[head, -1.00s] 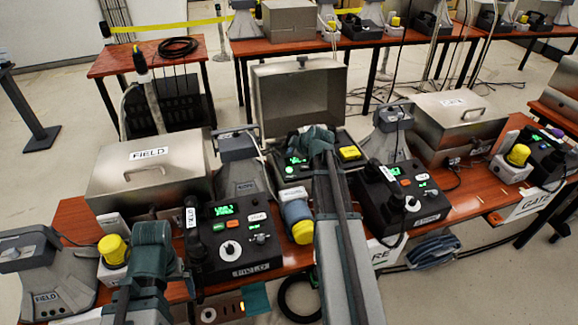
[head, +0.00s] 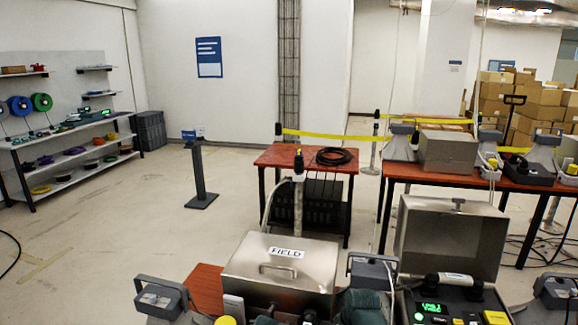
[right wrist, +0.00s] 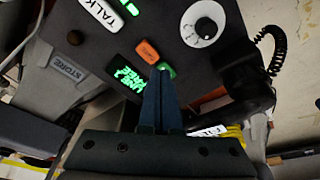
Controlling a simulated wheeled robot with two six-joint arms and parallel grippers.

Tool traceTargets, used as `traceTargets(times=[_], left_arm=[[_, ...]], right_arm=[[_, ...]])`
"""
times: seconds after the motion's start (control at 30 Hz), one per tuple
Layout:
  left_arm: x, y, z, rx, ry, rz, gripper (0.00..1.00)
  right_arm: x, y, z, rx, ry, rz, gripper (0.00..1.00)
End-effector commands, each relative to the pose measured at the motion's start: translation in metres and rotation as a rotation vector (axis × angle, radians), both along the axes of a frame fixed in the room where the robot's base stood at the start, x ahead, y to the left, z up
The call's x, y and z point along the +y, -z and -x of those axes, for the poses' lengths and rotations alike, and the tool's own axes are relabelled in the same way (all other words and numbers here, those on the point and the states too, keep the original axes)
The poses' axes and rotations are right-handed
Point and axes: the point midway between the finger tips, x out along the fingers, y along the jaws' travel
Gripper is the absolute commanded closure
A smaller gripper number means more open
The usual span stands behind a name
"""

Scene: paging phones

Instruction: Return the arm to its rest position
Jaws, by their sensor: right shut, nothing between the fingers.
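In the right wrist view my right gripper (right wrist: 159,76) is shut, with nothing between its fingers. It points over a dark phone console (right wrist: 222,62) with an orange button (right wrist: 147,51), a green button (right wrist: 168,70), a white dial (right wrist: 203,24) and a lit green display (right wrist: 127,80). The fingertips overlap the console in the picture; I cannot tell the gap. A grey stand marked STORE (right wrist: 66,72) is beside it. In the head view, part of my arm (head: 365,306) shows at the bottom edge; its fingers are not visible there. My left gripper is not visible.
A metal case marked FIELD (head: 285,272) and an open metal case (head: 450,240) stand on the near table. A red-brown table (head: 300,157) holds a black cable coil (head: 335,155). A dark post (head: 199,175) stands on open floor at left, near shelves (head: 65,150).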

Motion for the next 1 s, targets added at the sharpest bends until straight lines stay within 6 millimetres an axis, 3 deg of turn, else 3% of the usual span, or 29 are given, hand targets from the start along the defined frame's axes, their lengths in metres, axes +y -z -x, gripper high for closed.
traceTargets(times=[0.03,0.2,0.4,0.93,1.0], left_arm=[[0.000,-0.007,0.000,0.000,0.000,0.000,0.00],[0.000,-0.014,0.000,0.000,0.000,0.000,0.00],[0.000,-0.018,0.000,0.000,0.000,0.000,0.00],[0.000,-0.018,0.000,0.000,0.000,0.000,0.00],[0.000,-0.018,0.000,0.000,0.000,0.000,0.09]], right_arm=[[0.024,-0.004,0.028,0.056,0.016,0.018,1.00],[0.064,-0.007,0.091,0.193,0.125,0.103,1.00],[0.079,-0.012,0.129,0.253,0.212,0.179,1.00],[0.081,-0.012,0.135,0.262,0.234,0.195,1.00],[0.081,-0.012,0.134,0.262,0.234,0.195,1.00]])
